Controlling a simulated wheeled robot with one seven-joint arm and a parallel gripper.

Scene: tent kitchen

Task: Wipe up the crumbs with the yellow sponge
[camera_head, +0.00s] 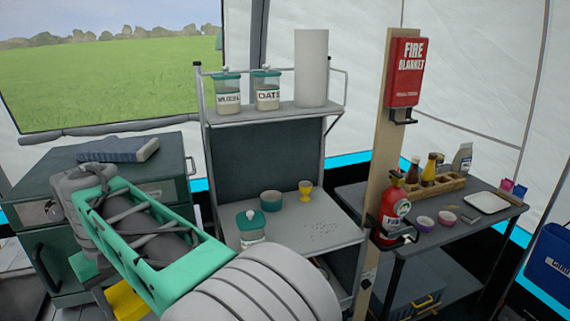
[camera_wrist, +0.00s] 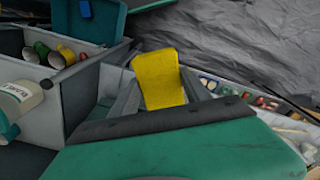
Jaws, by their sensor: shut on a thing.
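My gripper (camera_wrist: 160,98) is shut on the yellow sponge (camera_wrist: 158,75), which stands up between the two grey fingers in the wrist view. In the head view a yellow patch (camera_head: 125,301) shows below my green arm at the lower left; I cannot tell for sure that it is the sponge. The crumbs (camera_head: 323,232) are small dark specks scattered on the grey worktop (camera_head: 290,238) of the metal stand. The gripper is away from them, to the left of the stand. The crumbs do not show in the wrist view.
A teal-lidded jar (camera_head: 251,226), a teal bowl (camera_head: 271,201) and a yellow egg cup (camera_head: 305,189) stand on the worktop near the crumbs. A post with a red extinguisher (camera_head: 395,205) rises right of it. A dark cabinet (camera_head: 150,165) stands left. The worktop's front right is clear.

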